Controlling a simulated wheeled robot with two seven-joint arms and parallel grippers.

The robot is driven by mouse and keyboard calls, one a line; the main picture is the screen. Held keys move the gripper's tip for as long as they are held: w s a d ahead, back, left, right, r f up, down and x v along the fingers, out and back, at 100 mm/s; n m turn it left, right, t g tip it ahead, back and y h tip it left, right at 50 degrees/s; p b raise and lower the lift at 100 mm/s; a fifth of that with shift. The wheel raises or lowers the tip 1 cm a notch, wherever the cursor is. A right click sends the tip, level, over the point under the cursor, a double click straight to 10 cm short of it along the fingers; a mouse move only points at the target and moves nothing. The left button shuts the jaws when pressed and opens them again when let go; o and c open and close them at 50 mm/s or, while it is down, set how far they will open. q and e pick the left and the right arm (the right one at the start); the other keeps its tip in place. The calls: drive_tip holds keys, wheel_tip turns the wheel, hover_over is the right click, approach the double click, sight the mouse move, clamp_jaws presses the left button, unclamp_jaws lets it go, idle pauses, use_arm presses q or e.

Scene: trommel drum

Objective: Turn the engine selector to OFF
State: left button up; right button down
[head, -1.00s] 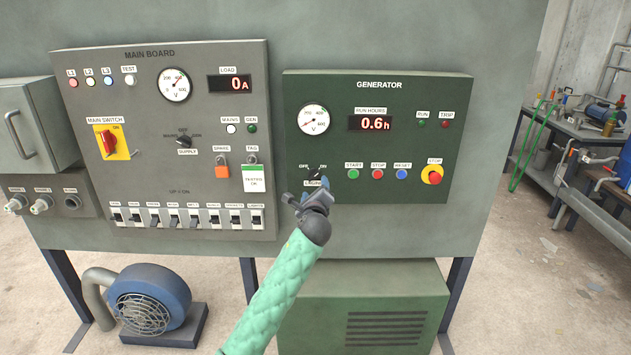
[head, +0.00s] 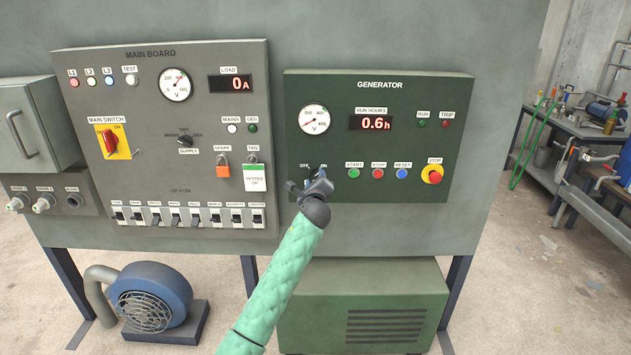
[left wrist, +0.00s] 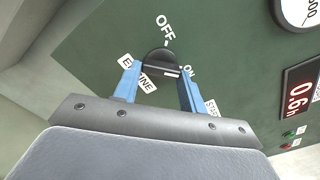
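The engine selector (left wrist: 157,58) is a black round knob on the green generator panel, marked OFF and ON, with an ENGINE label below. In the left wrist view its bar and pale mark appear to point towards ON. My left gripper (left wrist: 157,78) has its two blue fingers apart, one on each side of the knob; I cannot tell whether they touch it. In the head view my left gripper (head: 312,182) covers most of the selector and the ENGINE label. My right gripper is not in view.
The generator panel (head: 415,97) has START (head: 355,174), STOP and RESET buttons and a red emergency stop (head: 432,174) to the right of the selector. The main board (head: 150,75) is to the left. A run-hours display (head: 371,122) reads 0.6 h.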

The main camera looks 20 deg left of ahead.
use_arm(q)
drive_tip(key=shift+c, duration=0.8)
